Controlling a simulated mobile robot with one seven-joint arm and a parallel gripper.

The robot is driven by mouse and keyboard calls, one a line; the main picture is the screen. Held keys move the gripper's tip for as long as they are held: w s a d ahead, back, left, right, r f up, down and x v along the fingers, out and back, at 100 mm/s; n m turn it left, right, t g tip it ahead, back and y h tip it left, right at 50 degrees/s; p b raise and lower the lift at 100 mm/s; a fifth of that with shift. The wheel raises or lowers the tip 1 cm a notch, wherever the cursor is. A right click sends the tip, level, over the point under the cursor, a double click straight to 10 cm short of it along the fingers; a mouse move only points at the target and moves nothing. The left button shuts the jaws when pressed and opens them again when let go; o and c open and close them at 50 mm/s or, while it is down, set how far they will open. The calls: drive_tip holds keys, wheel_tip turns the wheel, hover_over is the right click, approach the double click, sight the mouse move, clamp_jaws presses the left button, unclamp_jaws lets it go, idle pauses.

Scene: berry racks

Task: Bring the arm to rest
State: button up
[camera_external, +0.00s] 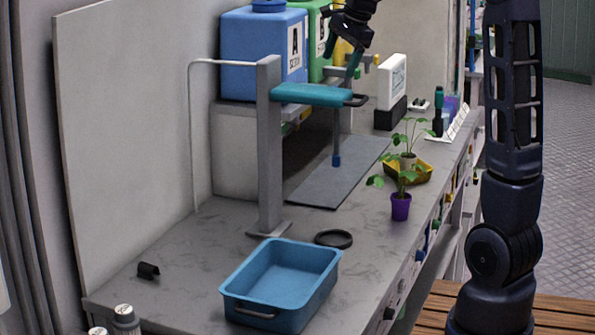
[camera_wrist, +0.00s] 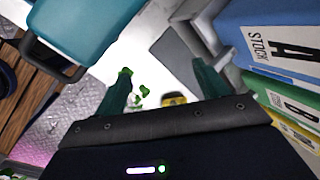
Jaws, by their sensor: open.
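My gripper (camera_external: 342,56) is in the air at the top of the external view, in front of the blue and green containers and above the teal padded bar. Its two teal fingers are spread apart with nothing between them. In the wrist view my gripper (camera_wrist: 163,86) also shows open and empty, with the bench below. The rest of my arm (camera_external: 515,100) stands upright at the right of the external view; its upper part runs out of the frame.
The teal bar (camera_external: 312,95) on a grey post (camera_external: 268,150) is close below my gripper. Blue container A (camera_external: 250,50) stands behind. A white box (camera_external: 392,80), potted plants (camera_external: 400,207), a blue tub (camera_external: 285,318) and a black ring (camera_external: 333,239) are on the bench.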

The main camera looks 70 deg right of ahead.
drive_tip(key=s+a+r+n, duration=0.1)
drive_tip(key=a, duration=0.2)
drive_tip(key=a+r+n, duration=0.1)
drive_tip(key=a, duration=0.3)
drive_tip(key=s+a+n, duration=0.1)
drive_tip(key=a+n, duration=0.1)
drive_tip(key=a, duration=0.1)
drive_tip(key=shift+s+a+r+t, duration=0.3)
drive_tip(key=shift+s+r, duration=0.05)
drive_tip(key=shift+r, duration=0.05)
drive_tip(key=s+a+f+n, duration=0.1)
drive_tip(key=s+a+n, duration=0.55)
drive_tip(key=a, duration=0.55)
drive_tip(key=s+a+f+n, duration=0.9)
drive_tip(key=s+a+n, duration=0.4)
drive_tip(key=s+a, duration=0.1)
drive_tip(key=shift+s+f+n, duration=0.3)
drive_tip(key=shift+n, duration=0.05)
